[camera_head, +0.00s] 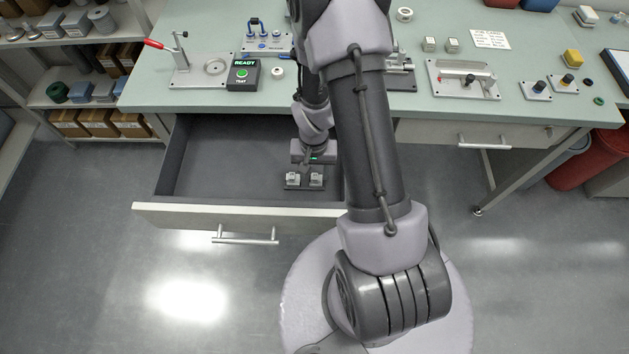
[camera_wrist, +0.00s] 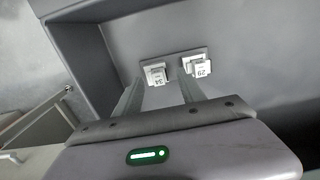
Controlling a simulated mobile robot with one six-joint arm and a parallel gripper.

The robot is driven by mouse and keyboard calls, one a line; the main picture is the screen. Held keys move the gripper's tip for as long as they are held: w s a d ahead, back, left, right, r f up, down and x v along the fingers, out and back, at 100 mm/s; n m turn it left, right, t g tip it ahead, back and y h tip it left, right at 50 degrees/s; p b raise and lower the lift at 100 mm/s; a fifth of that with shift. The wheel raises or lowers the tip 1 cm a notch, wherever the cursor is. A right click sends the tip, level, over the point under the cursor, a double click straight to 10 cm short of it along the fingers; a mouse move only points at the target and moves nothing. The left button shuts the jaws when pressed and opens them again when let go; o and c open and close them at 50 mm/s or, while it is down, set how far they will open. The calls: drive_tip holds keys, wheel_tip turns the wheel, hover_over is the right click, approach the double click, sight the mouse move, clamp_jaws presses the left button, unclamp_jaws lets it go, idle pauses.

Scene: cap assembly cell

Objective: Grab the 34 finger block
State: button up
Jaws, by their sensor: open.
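Two small pale finger blocks stand side by side on dark mounts inside the open drawer. In the wrist view the 34 finger block (camera_wrist: 156,76) is on the left and the 29 block (camera_wrist: 197,66) is on the right. My gripper (camera_wrist: 160,78) is open, its two fingers spread, with the 34 block showing between the tips. I cannot tell whether the fingers touch it. In the head view my gripper (camera_head: 306,165) hangs down into the drawer close behind the two blocks; the numbers are too small to read there.
The drawer (camera_head: 190,212) is pulled out, its left part empty, its walls around my gripper. The green worktop (camera_head: 355,110) above holds a red-handled clamp (camera_head: 183,58), a READY box (camera_head: 242,75) and several fixtures. My arm hides the middle of the worktop.

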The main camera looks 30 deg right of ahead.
drive_tip(key=shift+f, duration=0.8)
drive_tip(key=shift+r, duration=0.15)
clamp_jaws()
drive_tip(key=shift+r, duration=0.1)
